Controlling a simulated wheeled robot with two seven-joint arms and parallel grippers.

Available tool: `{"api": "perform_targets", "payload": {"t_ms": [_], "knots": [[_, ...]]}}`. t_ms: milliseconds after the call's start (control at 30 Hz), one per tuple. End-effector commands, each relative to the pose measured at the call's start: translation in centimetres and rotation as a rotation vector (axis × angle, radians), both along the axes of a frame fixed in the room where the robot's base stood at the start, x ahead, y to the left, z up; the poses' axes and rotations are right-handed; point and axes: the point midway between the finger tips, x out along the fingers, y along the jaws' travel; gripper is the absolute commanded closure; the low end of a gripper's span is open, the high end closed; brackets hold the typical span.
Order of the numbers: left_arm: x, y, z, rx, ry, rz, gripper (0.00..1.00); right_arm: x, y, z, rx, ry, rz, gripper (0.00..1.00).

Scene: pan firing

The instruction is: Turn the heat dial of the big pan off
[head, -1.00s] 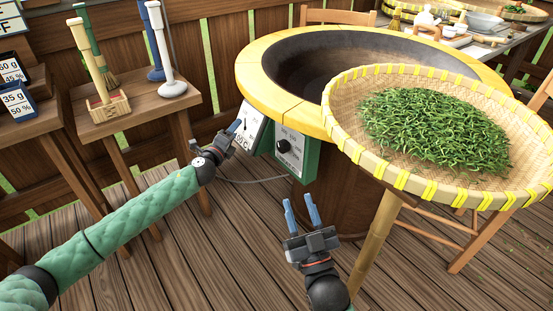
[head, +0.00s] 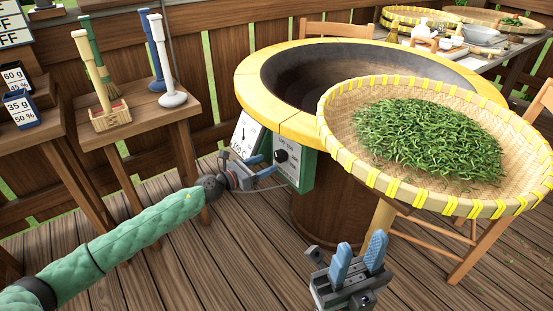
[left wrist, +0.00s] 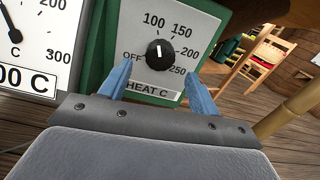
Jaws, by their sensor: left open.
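The big pan (head: 262,97) has a yellow rim and a green control panel below it. The black heat dial (head: 281,156) is on the panel's white plate. In the left wrist view the dial (left wrist: 160,54) has its white mark pointing up, between 100 and 150; OFF is printed at its lower left. My left gripper (head: 265,165) is open in front of the panel. In the left wrist view its blue fingers (left wrist: 160,70) are on either side of the dial's lower part, and contact cannot be told. My right gripper (head: 360,248) is open and empty, low in front.
A woven tray (head: 515,203) of green leaves stands at the right, overlapping the pan's rim. A temperature gauge (head: 246,134) is left of the dial. A wooden side table (head: 150,115) with brushes is at the left.

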Motion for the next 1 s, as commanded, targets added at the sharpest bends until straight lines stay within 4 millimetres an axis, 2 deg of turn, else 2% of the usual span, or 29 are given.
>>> {"api": "perform_targets", "payload": {"t_ms": [200, 400, 767, 833, 1000], "knots": [[2.0, -2.7, 0.1, -0.002, 0.001, -0.001, 0.38, 0.0, 0.0, -0.1, 0.001, 0.001, 0.001, 0.64], [3.1, -4.3, 0.0, -0.003, 0.002, 0.0, 0.38, 0.0, 0.0, -0.1, 0.002, 0.001, 0.004, 0.64], [3.4, -4.7, 0.0, -0.003, 0.003, 0.001, 0.38, 0.0, 0.0, -0.1, 0.001, 0.0, 0.005, 0.64], [3.4, -4.7, 0.0, -0.003, 0.003, 0.001, 0.46, 0.0, 0.0, -0.1, 0.001, 0.0, 0.005, 0.64], [3.4, -4.7, 0.0, -0.003, 0.003, 0.001, 0.79, 0.0, 0.0, -0.1, 0.001, 0.0, 0.005, 0.64]]}}
